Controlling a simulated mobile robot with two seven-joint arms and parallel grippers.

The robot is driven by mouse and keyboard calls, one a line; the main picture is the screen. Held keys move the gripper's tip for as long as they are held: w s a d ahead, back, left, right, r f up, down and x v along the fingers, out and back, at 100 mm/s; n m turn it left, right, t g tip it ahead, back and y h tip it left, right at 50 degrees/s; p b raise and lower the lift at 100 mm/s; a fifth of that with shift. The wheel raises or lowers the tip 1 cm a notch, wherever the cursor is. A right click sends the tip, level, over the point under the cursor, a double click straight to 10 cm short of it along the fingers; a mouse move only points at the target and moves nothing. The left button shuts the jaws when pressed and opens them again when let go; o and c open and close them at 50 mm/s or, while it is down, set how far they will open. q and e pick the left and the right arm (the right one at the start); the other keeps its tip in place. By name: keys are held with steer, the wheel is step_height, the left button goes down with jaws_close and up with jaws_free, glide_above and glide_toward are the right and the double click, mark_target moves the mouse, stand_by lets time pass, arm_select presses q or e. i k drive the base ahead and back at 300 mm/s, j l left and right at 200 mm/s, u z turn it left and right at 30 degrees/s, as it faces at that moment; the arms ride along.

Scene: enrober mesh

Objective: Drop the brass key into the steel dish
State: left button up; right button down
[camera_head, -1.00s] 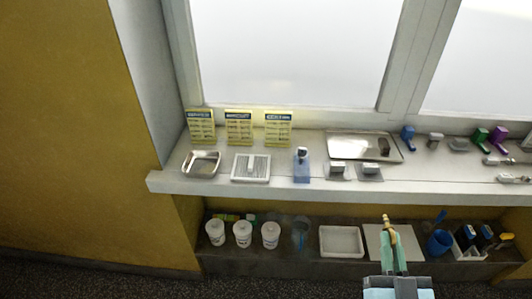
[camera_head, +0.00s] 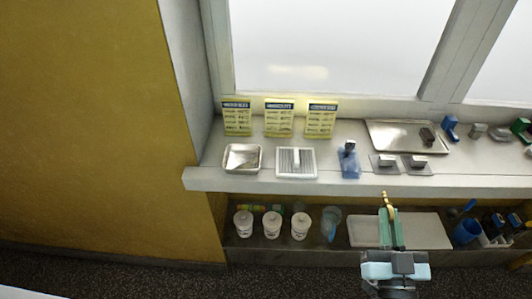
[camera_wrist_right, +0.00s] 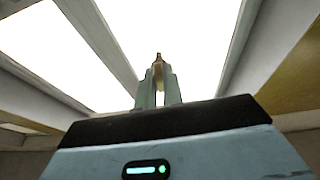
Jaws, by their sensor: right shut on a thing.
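The brass key (camera_head: 386,200) is held upright between the fingertips of my right gripper (camera_head: 390,218), which is shut on it. It also shows in the right wrist view (camera_wrist_right: 158,72), between the fingers of my right gripper (camera_wrist_right: 158,88). In the head view the gripper is in front of the lower shelf, below the sill's front edge. The steel dish (camera_head: 243,168) is a shiny rectangular dish at the left end of the sill, well to the left of the gripper. No contents show in it. My left gripper is not in view.
On the sill (camera_head: 330,185), right of the dish, are a white ribbed tray (camera_head: 296,176), a blue-based item (camera_head: 350,165), small metal blocks and a metal tray (camera_head: 380,126). Yellow cards (camera_head: 279,118) stand behind. White jars (camera_head: 272,224) and a white tray (camera_head: 363,231) are on the lower shelf.

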mark_target(248, 161)
steer(key=i+j, duration=0.1)
steer(key=j, duration=0.35)
steer(key=i+j, duration=0.15)
steer(key=j, duration=0.3)
steer(key=i+j, duration=0.1)
steer(key=j, duration=0.3)
